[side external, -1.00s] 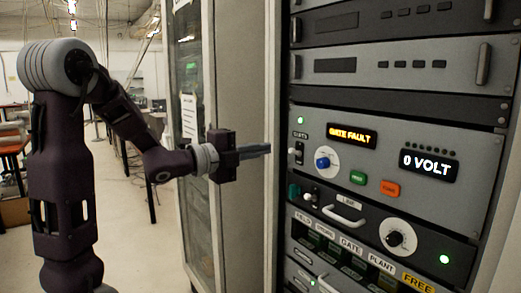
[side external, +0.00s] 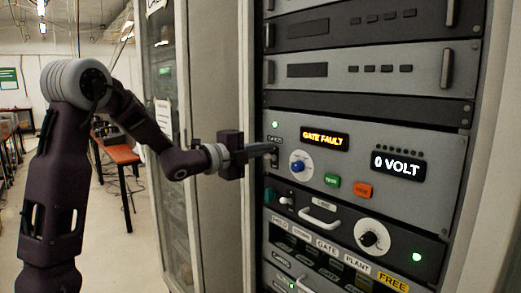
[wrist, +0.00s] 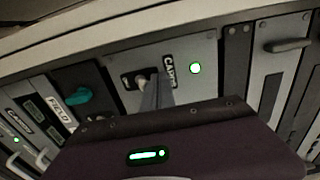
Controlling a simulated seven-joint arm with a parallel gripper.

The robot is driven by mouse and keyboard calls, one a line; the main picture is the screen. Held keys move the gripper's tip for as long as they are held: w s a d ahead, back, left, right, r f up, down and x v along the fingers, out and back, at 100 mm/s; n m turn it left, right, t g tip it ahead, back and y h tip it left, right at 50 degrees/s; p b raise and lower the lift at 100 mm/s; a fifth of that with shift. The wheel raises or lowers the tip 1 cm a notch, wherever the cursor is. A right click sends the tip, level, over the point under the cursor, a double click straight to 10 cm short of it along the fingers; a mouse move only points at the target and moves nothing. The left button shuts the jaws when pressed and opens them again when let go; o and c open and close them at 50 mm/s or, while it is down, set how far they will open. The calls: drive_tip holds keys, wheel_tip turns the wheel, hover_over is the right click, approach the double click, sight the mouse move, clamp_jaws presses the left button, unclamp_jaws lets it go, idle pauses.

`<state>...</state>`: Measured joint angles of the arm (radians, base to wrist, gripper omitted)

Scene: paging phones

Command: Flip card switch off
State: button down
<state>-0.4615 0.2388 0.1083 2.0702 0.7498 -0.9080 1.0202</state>
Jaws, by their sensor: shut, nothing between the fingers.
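The card switch (wrist: 140,80) is a small pale toggle on the grey panel beside the dark CARDS label (wrist: 168,72) in the wrist view. In the side view the CARDS label (side external: 276,138) sits at the panel's upper left, and my fingers largely hide the toggle below it. My gripper (side external: 272,149) is shut and empty, its fingertips right at the switch. In the wrist view the shut fingers (wrist: 148,92) overlap the toggle's edge. I cannot tell whether they touch it or which way it is set. A green lamp (wrist: 195,69) glows nearby.
The displays read GATE FAULT (side external: 324,135) and 0 VOLT (side external: 398,166). A teal knob (wrist: 78,96) shows in the wrist view. Handles protrude from neighbouring units.

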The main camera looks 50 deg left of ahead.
drive_tip(key=shift+f, duration=0.8)
drive_tip(key=s+r, duration=0.1)
drive_tip(key=s, duration=0.7)
drive_tip(key=shift+r, duration=0.15)
idle(0.4)
